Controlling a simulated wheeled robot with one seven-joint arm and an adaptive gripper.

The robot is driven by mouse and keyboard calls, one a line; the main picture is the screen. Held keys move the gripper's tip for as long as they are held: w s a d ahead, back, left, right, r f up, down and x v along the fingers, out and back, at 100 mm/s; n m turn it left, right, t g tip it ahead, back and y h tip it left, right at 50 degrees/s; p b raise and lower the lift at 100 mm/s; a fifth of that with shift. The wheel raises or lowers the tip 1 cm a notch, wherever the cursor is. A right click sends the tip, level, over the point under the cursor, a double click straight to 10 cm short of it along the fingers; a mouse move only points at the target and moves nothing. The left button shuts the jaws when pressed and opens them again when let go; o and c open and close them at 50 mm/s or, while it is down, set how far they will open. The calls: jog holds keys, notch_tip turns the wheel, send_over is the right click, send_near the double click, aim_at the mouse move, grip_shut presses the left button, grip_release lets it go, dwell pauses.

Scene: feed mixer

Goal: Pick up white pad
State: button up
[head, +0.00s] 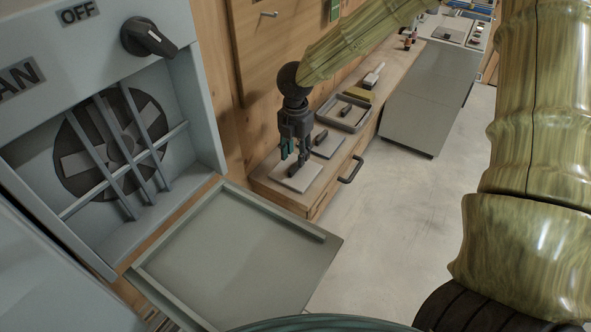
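The white pad (304,183) lies flat near the front end of the wooden counter. My gripper (293,160) points down right above the pad and covers part of it. Its two fingers look spread, with a gap between them, and nothing shows held in it. The left finger has a green inner face. Whether the fingertips touch the pad cannot be told from this view.
Just behind the pad lies a grey pad with a dark handle (328,146). Farther back are a grey tray (341,113) with a dark item and a brush-like tool (373,77). A drawer handle (351,170) sticks out in front. A fan box (120,140) and metal tray (230,262) stand at left.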

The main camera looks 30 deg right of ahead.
aim_at(296, 165)
jog(key=shift+d+f+p, duration=0.1)
jog(key=shift+f+p, duration=0.85)
jog(key=shift+f, duration=1.5)
jog(key=shift+c, duration=0.3)
grip_shut()
